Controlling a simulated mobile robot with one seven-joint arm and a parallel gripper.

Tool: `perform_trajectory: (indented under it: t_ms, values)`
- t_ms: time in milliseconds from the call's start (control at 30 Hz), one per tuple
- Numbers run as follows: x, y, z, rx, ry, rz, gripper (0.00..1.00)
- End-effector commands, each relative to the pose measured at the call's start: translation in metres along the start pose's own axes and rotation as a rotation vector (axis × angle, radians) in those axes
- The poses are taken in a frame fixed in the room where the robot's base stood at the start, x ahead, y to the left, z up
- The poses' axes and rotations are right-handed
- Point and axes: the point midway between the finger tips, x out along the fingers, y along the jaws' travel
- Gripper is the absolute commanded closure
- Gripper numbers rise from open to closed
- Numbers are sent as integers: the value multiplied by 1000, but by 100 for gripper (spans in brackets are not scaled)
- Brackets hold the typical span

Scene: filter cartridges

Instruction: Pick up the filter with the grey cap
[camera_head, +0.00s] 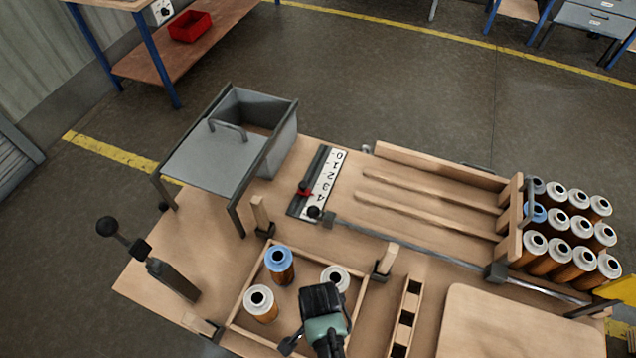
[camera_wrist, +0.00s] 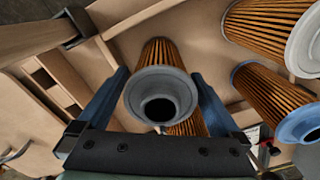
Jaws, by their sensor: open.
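The filter with the grey cap (camera_wrist: 160,97) has an orange pleated body and a dark central hole. In the wrist view it stands between the two blue-grey fingers of my gripper (camera_wrist: 160,76), which are open with a small gap on each side. A blue-capped filter (camera_head: 279,258) and a white-capped filter (camera_head: 260,299) stand in the same tray. Another pleated body (camera_wrist: 188,125) shows partly behind the grey cap; its own cap is hidden.
In the wrist view, the white-capped (camera_wrist: 304,45) and blue-capped (camera_wrist: 300,122) filters are close on the right. Wooden posts (camera_head: 385,260) rise near the tray. A grey lidded box (camera_head: 215,160) and a crowded filter rack (camera_head: 515,215) stand farther off.

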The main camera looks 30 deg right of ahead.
Motion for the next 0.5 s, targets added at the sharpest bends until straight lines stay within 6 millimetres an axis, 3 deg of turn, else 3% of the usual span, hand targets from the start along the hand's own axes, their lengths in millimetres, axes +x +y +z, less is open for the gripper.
perform_trajectory:
  t_ms: [133,367,500]
  values:
    - [11,0,0,0,0,0,0]
    - [11,0,0,0,1,-1,0]
    - [11,0,0,0,1,-1,23]
